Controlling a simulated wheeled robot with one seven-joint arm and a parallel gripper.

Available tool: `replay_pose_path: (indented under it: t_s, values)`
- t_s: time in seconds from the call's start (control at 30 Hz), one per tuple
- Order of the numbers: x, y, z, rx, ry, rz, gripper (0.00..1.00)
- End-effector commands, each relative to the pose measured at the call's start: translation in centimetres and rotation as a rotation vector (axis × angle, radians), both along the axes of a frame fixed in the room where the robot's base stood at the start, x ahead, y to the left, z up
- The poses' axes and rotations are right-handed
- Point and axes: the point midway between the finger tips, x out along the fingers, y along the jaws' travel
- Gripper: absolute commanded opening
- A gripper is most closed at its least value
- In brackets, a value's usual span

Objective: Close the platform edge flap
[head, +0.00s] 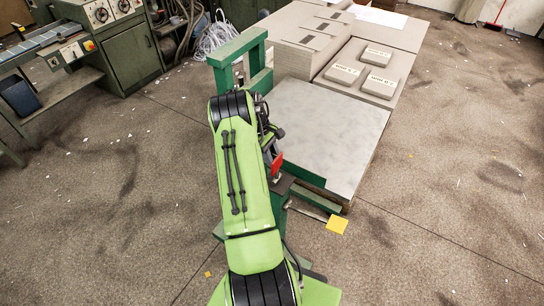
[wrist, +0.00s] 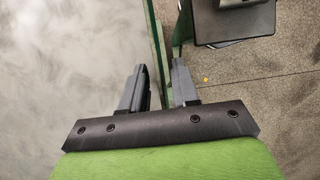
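The platform has a grey, smooth top (head: 335,125) and also fills the left of the wrist view (wrist: 60,70). A dark green strip (head: 306,174), which looks like the edge flap, lies along the platform's near edge. In the wrist view a thin green edge (wrist: 157,35) runs down along the platform's side. My gripper (wrist: 160,70) is open, with its two dark fingers apart and the green edge's lower end between them. I cannot tell whether either finger touches it. In the head view my arm hides most of the gripper, and the flap's exact angle is unclear.
Stacked grey boards (head: 310,35) and small labelled packs (head: 380,87) stand behind the platform top. A green frame (head: 238,50) rises at its left. A yellow plate (head: 338,225) sticks out low near the front corner. The floor to the right is clear.

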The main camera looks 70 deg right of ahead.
Motion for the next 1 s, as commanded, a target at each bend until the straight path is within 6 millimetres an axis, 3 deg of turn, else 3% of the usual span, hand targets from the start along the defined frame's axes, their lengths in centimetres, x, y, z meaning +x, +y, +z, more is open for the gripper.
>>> replay_pose_path:
  t_s: [0.27,0.37,0.73,1.0]
  values:
    - [0.2,-0.1,0.5,-0.001,0.0,0.0,0.3]
    - [1.1,-0.2,2.2,-0.003,-0.002,0.003,0.3]
    - [4.9,-1.0,11.9,-0.005,-0.001,0.001,0.3]
    - [5.9,-1.1,14.6,0.001,0.001,0.001,0.3]
